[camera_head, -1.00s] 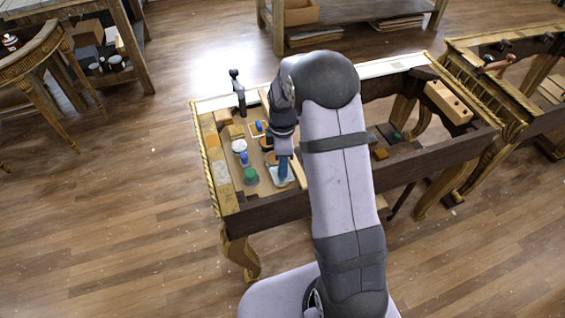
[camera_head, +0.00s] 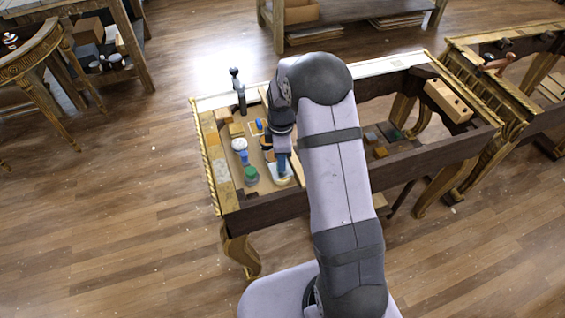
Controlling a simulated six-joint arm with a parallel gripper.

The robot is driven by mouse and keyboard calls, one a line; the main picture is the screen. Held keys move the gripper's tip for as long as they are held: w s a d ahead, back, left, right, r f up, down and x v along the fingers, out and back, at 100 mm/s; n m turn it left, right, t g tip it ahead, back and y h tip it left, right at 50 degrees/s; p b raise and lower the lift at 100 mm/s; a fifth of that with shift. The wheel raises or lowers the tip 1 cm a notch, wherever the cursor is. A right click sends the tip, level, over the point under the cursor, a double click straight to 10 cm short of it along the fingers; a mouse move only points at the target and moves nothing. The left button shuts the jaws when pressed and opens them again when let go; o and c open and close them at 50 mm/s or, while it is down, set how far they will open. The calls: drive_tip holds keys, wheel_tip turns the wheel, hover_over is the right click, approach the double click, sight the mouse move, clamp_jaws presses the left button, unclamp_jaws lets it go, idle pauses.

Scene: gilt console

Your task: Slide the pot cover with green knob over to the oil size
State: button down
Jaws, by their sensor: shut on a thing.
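My gripper (camera_head: 283,172) is low over the left part of the gilt console (camera_head: 213,185). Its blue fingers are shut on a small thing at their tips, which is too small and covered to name. A pale, flat piece lies right under the tips. A green round piece (camera_head: 250,174), perhaps the green knob, stands to the left of the fingers, apart from them. A white-topped piece (camera_head: 239,144) with a blue part below it stands behind the green one. I cannot tell which piece is the oil size.
Yellow-brown blocks (camera_head: 236,129) and a dark upright tool (camera_head: 238,90) stand at the console's back left. A dark wooden front rail (camera_head: 268,212) edges the console. A block with holes (camera_head: 448,101) sits at the right end. My arm hides the middle.

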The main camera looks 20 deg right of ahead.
drive_tip(key=w, duration=0.6)
drive_tip(key=shift+w, duration=0.15)
drive_tip(key=c, duration=1.6)
unclamp_jaws()
drive_tip(key=shift+r+b, duration=1.3)
drive_tip(key=shift+r, duration=2.45)
drive_tip(key=s+a+m, duration=0.1)
drive_tip(key=s+m, duration=0.4)
drive_tip(key=s, duration=0.4)
drive_tip(key=s+a+m, duration=0.2)
drive_tip(key=s+m, duration=0.3)
drive_tip(key=s, duration=0.5)
drive_tip(key=s+a+m, duration=0.1)
drive_tip(key=s+m, duration=0.4)
drive_tip(key=s, duration=0.5)
drive_tip(key=shift+a+r, duration=0.1)
drive_tip(key=shift+a, duration=0.2)
